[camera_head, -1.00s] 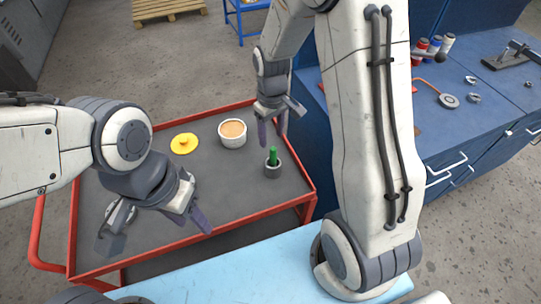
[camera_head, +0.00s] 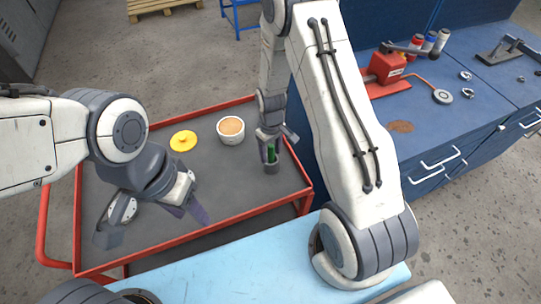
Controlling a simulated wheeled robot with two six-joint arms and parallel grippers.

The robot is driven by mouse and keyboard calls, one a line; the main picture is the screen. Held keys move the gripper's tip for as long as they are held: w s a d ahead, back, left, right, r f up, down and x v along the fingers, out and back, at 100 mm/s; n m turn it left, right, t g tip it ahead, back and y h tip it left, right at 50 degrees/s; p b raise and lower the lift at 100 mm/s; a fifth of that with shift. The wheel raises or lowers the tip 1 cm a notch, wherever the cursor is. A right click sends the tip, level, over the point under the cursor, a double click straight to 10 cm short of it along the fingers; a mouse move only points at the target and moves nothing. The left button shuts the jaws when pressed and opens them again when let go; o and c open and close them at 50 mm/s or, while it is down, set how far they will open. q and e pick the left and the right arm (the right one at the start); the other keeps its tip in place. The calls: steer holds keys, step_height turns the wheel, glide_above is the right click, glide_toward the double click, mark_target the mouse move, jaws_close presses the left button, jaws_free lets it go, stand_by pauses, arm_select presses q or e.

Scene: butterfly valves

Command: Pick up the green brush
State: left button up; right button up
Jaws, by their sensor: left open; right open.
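The green brush (camera_head: 271,152) stands upright in a small dark grey cup (camera_head: 271,168) near the right side of the cart's top. My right gripper (camera_head: 269,150) is open and points down at the brush, with its fingers at the height of the handle. One finger partly hides the brush, and I cannot tell whether the fingers touch it. My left gripper (camera_head: 155,222) is open and empty above the near left part of the cart, well away from the brush.
The red-rimmed grey cart (camera_head: 225,190) also holds a white bowl with tan contents (camera_head: 231,130), a yellow lidded object (camera_head: 183,141) and a partly hidden round metal object (camera_head: 122,210). A blue workbench (camera_head: 440,110) with a red tool (camera_head: 386,67) stands at right.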

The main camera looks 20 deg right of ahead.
jaws_close()
steer(key=shift+r, duration=0.1)
